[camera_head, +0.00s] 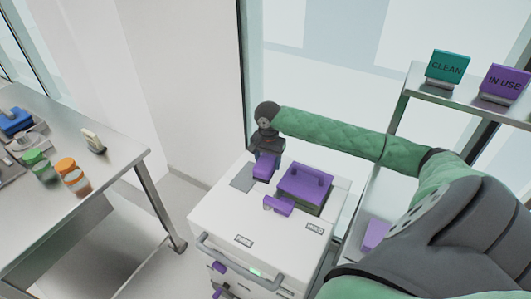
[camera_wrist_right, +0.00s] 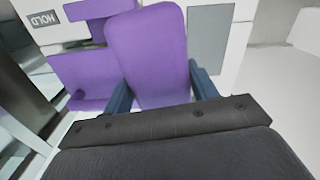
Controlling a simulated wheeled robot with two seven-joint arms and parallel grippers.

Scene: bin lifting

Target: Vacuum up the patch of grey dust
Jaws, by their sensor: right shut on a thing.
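My right gripper (camera_head: 266,152) is over the back of the white cart (camera_head: 235,213) in the head view. It is shut on a purple block-like piece (camera_head: 265,167). In the right wrist view its two blue fingers (camera_wrist_right: 160,90) stand on either side of this purple piece (camera_wrist_right: 148,50). I cannot tell whether the piece still rests on the cart. A flat grey rectangle (camera_head: 242,179) lies on the cart top beside it and also shows in the wrist view (camera_wrist_right: 208,32). I cannot make out a patch of dust. My left gripper is not in view.
A purple lidded box (camera_head: 305,183) and a small purple piece (camera_head: 279,206) are on the cart. A steel table (camera_head: 105,160) with green-lidded and orange-lidded jars (camera_head: 70,171) stands left. A shelf at right carries "CLEAN" (camera_head: 447,68) and "IN USE" (camera_head: 503,83) signs. Floor shows between table and cart.

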